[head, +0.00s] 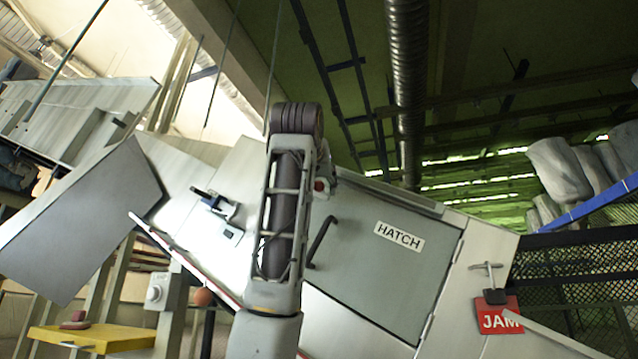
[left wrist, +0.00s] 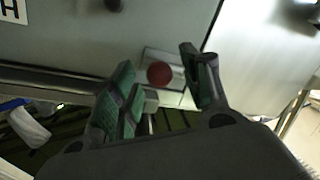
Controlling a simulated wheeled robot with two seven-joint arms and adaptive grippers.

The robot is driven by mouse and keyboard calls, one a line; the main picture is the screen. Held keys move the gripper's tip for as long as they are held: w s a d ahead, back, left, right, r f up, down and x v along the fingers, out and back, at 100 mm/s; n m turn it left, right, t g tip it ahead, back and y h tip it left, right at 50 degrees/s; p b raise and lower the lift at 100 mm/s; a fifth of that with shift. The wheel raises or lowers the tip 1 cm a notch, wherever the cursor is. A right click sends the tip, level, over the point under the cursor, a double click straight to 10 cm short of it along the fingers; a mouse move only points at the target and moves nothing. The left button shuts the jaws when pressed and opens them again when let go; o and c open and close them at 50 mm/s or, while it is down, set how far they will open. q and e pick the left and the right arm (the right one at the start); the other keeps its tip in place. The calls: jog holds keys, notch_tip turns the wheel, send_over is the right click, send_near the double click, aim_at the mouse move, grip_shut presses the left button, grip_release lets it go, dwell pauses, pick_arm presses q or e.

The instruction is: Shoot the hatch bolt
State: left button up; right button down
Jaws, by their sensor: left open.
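The grey hatch (head: 385,262) is a panel labelled HATCH in a tilted metal chute, with a black curved handle (head: 318,243). It looks closed. In the left wrist view, the bolt's round red knob (left wrist: 160,74) stands on a small pale metal plate (left wrist: 178,97) on the hatch, close to its seam with the adjoining panel. My left gripper (left wrist: 157,61) is open, with one green-padded finger on each side of the knob; whether either touches it I cannot tell. In the head view my left arm hides most of the bolt, and the knob (head: 320,186) just shows beside it. My right gripper is not in view.
A red JAM tag (head: 498,316) hangs on a T-handled fitting at the chute's right. A black latch (head: 216,204) sits on the left panel. A yellow stand (head: 92,337) is at lower left. Dark mesh fencing (head: 575,268) stands at right.

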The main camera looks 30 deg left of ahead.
pick_arm(q)
jog(key=shift+x, duration=1.15)
grip_shut()
